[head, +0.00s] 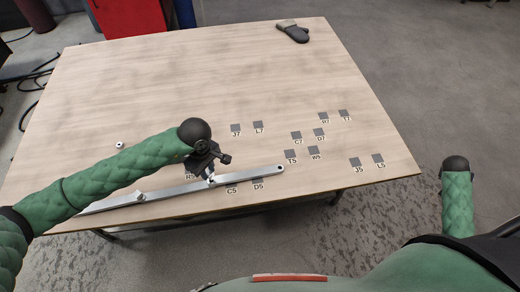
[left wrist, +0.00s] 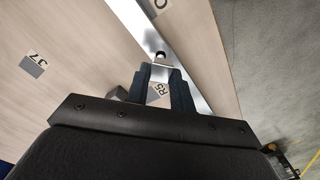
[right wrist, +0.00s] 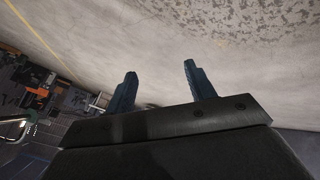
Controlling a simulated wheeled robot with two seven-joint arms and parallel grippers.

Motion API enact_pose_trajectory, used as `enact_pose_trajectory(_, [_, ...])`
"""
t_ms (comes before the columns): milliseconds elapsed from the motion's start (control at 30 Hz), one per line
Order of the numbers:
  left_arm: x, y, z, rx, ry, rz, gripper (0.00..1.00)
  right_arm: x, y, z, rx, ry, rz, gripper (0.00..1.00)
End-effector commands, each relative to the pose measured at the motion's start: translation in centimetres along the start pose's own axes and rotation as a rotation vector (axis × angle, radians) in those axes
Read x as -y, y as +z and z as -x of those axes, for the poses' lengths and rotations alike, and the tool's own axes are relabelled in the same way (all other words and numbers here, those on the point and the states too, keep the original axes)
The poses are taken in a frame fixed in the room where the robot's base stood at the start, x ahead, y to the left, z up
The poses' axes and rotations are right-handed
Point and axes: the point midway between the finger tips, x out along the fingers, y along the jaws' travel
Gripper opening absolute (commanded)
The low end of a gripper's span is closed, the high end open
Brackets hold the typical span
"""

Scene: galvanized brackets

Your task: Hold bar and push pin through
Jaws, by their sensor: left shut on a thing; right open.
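A long silver bar (head: 250,176) lies along the near edge of the table; it also shows in the left wrist view (left wrist: 188,62). My left gripper (head: 209,176) is over the middle of the bar, pointing down. In the left wrist view its fingers (left wrist: 160,76) are shut on a small silver metal piece (left wrist: 158,70) at the bar, with a dark round spot just beyond it. Whether this piece is part of the bar I cannot tell. My right gripper (right wrist: 157,68) is open and empty, off the table's right side. I cannot make out a pin for sure.
The wooden table (head: 180,80) bears several dark labelled squares, such as J7 (head: 236,128) and L5 (head: 378,158). A small white round thing (head: 119,145) lies at the left. A dark mitt (head: 293,32) lies at the far edge.

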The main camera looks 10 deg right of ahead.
Motion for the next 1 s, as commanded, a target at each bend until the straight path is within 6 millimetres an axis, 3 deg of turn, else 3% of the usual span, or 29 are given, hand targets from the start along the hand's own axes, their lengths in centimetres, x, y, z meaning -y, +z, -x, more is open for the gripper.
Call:
enact_pose_trajectory(33, [0.0, 0.0, 0.0, 0.000, 0.000, 0.000, 0.00, -1.1, -2.5, 0.8, -0.027, 0.018, 0.005, 0.55])
enact_pose_trajectory(300, [0.0, 0.0, 0.0, 0.000, 0.000, 0.000, 0.00, -6.3, -13.3, 5.7, -0.147, 0.117, 0.067, 0.55])
enact_pose_trajectory(567, [0.0, 0.0, 0.0, 0.000, 0.000, 0.000, 0.00, -9.1, -23.1, 12.8, -0.260, 0.194, 0.152, 0.55])
enact_pose_trajectory(667, [0.0, 0.0, 0.0, 0.000, 0.000, 0.000, 0.00, -7.8, -26.3, 16.0, -0.299, 0.191, 0.206, 0.55])
enact_pose_trajectory(733, [0.0, 0.0, 0.0, 0.000, 0.000, 0.000, 0.00, -5.3, -27.6, 18.0, -0.320, 0.165, 0.253, 0.55])
enact_pose_trajectory(1000, [0.0, 0.0, 0.0, 0.000, 0.000, 0.000, 0.00, 6.6, -28.1, 23.3, -0.357, 0.006, 0.427, 0.55])
